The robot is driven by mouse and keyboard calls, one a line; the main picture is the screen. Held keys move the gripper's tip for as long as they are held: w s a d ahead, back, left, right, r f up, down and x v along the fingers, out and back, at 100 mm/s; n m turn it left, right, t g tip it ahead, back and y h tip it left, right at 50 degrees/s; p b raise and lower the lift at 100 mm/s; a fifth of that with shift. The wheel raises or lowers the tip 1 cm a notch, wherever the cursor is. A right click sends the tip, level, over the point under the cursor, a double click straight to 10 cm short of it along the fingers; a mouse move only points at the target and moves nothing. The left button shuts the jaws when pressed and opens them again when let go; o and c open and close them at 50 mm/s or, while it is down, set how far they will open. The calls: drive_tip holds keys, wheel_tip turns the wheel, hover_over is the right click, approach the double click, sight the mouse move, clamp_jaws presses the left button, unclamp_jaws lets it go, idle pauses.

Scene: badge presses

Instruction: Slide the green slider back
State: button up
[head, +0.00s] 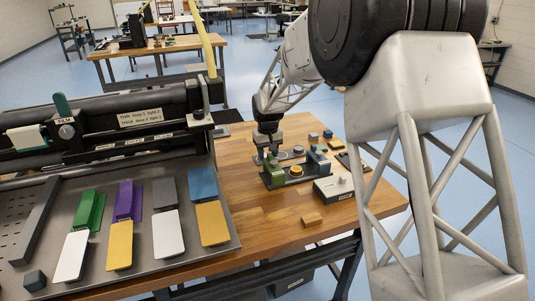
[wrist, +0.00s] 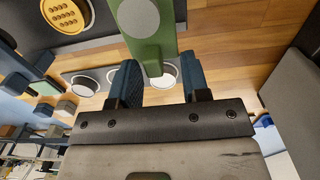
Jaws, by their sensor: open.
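The green slider (wrist: 148,42) is a flat green bar with a pale grey disc, in the upper middle of the wrist view. Its narrow lower end reaches between the two blue fingers of my gripper (wrist: 158,84). My gripper is open, a finger on each side of that end; I cannot tell if either touches it. In the head view my gripper (head: 268,150) is low over the small presses on the wooden table. Green press parts (head: 273,174) show there below it, partly hidden by the fingers.
A yellow button (head: 296,170) sits on the press, and a light box (head: 333,187) stands to its right. Small blocks lie around, including a wooden one (head: 312,219). A large machine (head: 140,118) with coloured plates fills the left. The table's front is mostly clear.

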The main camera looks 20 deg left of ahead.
drive_tip(key=shift+r, duration=3.75)
drive_tip(key=shift+r, duration=0.1)
wheel_tip(320, 180, up, 7)
